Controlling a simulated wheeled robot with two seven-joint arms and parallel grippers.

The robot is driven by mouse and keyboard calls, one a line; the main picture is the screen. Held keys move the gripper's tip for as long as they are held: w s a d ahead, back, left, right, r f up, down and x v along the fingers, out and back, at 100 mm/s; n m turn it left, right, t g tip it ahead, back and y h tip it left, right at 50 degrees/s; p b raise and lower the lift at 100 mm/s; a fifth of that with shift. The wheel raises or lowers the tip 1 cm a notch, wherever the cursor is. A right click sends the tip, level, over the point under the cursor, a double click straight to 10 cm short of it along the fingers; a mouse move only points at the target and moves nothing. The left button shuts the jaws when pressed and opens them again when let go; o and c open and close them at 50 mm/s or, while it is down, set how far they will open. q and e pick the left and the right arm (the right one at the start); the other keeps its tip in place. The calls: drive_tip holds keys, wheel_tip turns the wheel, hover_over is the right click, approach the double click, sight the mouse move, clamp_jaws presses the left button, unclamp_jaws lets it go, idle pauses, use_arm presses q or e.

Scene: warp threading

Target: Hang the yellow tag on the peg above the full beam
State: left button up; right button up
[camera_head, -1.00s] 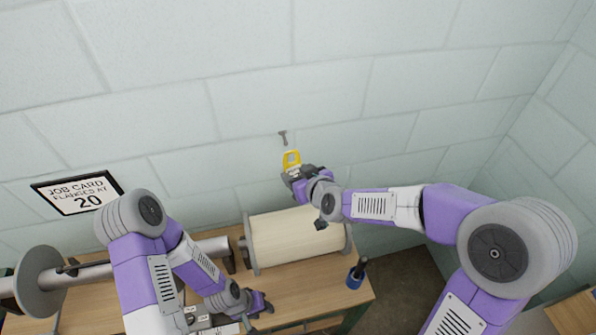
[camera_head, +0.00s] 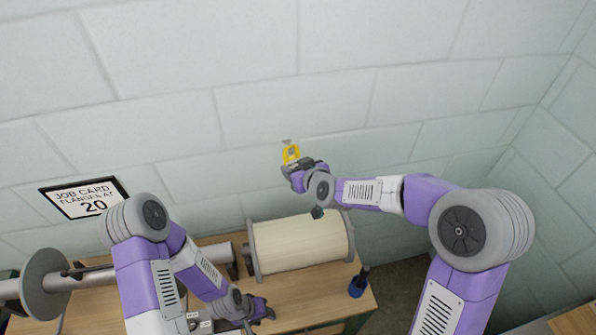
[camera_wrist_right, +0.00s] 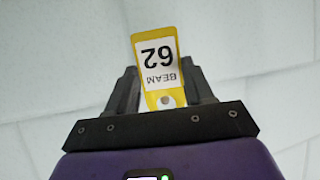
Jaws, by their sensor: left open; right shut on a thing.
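The yellow tag (camera_head: 291,154) is held up against the wall side in my right gripper (camera_head: 297,167). In the right wrist view the tag (camera_wrist_right: 156,47) stands between the two fingers, with a white label that reads BEAM 62 upside down. A hole shows at its lower end there. The grey peg (camera_head: 289,142) sticks out of the wall at the tag's upper end; I cannot tell whether they touch. The full beam (camera_head: 300,243), wound in cream, lies below on the bench. My left gripper (camera_head: 264,310) is open low over the bench.
A framed job card (camera_head: 84,197) reading 20 hangs on the wall at left. A bare metal roller with a flange (camera_head: 45,283) lies at the bench's left. A blue pot (camera_head: 357,286) stands near the bench's right end. The wall around the peg is clear.

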use_arm(q)
drive_tip(key=shift+r, duration=0.3)
use_arm(e)
drive_tip(key=shift+w+a, duration=0.2)
drive_tip(key=shift+w, duration=0.85)
use_arm(q)
drive_tip(key=shift+f+b, duration=0.4)
drive_tip(key=shift+f, duration=0.3)
use_arm(e)
drive_tip(key=shift+w+a+f, duration=0.15)
drive_tip(key=shift+w+f, duration=0.4)
drive_tip(key=shift+f, duration=0.1)
drive_tip(key=o, duration=1.1)
drive_tip(key=shift+r, duration=0.1)
use_arm(q)
drive_tip(key=shift+f+b, duration=0.3)
drive_tip(key=shift+b, duration=0.05)
use_arm(e)
approach(296, 164)
drive_tip(key=x, duration=0.3)
drive_tip(key=shift+w+a, duration=0.15)
drive_tip(key=shift+w, duration=0.05)
use_arm(q)
drive_tip(key=shift+s, duration=0.1)
use_arm(e)
drive_tip(key=shift+f, duration=0.25)
